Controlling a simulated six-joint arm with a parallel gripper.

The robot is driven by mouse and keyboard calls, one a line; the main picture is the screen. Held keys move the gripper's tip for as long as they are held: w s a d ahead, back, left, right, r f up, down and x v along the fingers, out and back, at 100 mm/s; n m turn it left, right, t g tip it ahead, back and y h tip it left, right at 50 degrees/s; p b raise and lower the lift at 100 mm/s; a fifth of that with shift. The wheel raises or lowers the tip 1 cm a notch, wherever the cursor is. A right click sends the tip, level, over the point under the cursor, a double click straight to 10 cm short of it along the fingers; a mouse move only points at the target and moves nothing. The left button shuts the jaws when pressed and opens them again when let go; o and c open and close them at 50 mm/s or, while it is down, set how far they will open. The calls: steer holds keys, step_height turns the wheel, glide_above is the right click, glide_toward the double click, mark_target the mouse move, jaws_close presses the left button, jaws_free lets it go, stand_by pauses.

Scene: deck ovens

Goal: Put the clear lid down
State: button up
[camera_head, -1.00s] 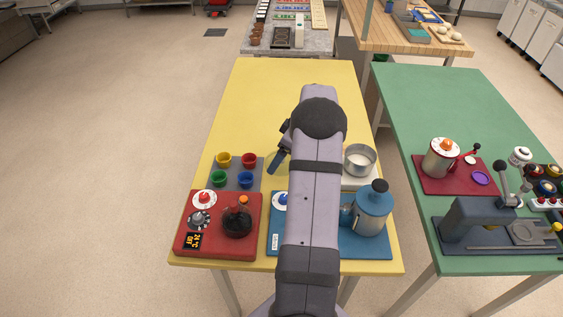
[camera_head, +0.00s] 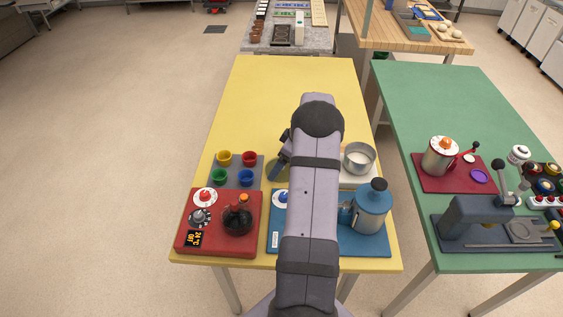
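My gripper (camera_head: 277,171) shows only in part, at the left side of my arm, over the yellow table (camera_head: 290,85) between the block of coloured cups and the pot. My arm hides much of it, so I cannot tell whether its fingers are open or shut. A faint, see-through rounded patch (camera_head: 271,179) shows beside the fingertips; it may be the clear lid. I cannot tell whether it is held or rests on the table.
Left are a grey block with several coloured cups (camera_head: 223,177) and a red heater (camera_head: 215,243) with a dark flask (camera_head: 238,218). The table's far half is clear.

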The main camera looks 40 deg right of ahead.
steer(key=o, duration=0.8)
steer(key=shift+r+p, duration=0.15)
steer(key=shift+p, duration=0.15)
steer(key=b+v, duration=0.2)
steer(key=v, duration=1)
steer(key=shift+b, duration=0.4)
